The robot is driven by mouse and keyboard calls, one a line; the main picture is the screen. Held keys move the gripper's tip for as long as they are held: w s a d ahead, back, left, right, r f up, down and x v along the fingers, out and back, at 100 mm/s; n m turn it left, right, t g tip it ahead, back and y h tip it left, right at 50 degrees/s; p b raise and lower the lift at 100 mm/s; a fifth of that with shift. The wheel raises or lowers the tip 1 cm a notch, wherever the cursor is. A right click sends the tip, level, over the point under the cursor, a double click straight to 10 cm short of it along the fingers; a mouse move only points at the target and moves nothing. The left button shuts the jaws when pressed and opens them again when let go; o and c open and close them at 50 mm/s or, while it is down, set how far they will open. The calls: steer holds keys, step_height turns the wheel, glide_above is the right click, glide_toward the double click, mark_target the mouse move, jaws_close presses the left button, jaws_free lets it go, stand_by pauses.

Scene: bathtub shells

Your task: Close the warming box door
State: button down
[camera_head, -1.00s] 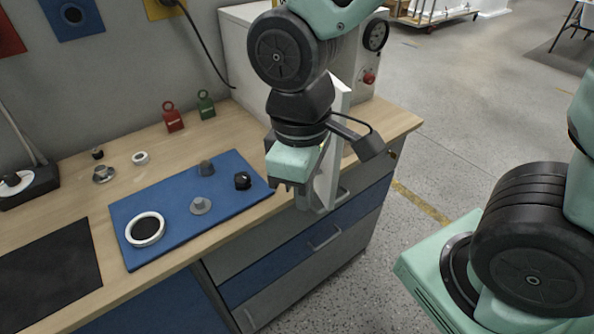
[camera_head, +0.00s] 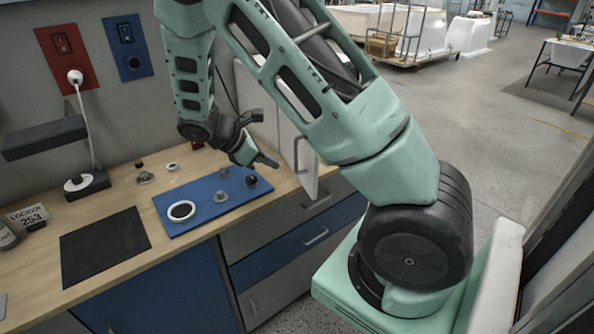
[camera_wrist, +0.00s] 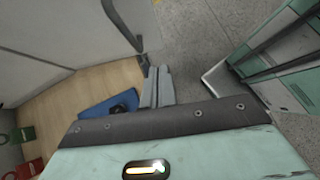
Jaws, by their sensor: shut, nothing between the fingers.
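The warming box (camera_head: 242,95) is a white box at the back of the bench, largely hidden behind my arm in the head view. Its white door (camera_head: 304,165) stands open, swung out toward the bench front, with a bar handle on it. My gripper (camera_head: 270,163) is shut and empty, just left of the door and above the bench. A gap to the door seems to show, but contact cannot be told. In the wrist view, my shut fingers (camera_wrist: 157,86) are beside a pale panel with a dark handle (camera_wrist: 123,25), apparently the door.
A blue mat (camera_head: 180,226) with a white ring and small knobs lies left of my gripper; it also shows in the wrist view (camera_wrist: 95,113). Drawers with handles (camera_head: 315,238) are below. A black mat (camera_head: 105,245) lies further left. Open floor is at right.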

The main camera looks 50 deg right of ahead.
mark_target(313, 175)
steer(key=shift+s+d+f+p, duration=0.7)
steer(key=shift+d+f, duration=0.2)
steer(key=shift+d, duration=0.5)
steer(key=shift+s+d+f+p, duration=0.65)
steer(key=shift+s+d+f, duration=0.25)
steer(key=shift+d, duration=0.45)
steer(key=shift+s+d+f+p, duration=0.65)
steer(key=shift+d+f, duration=0.3)
steer(key=shift+d, duration=0.45)
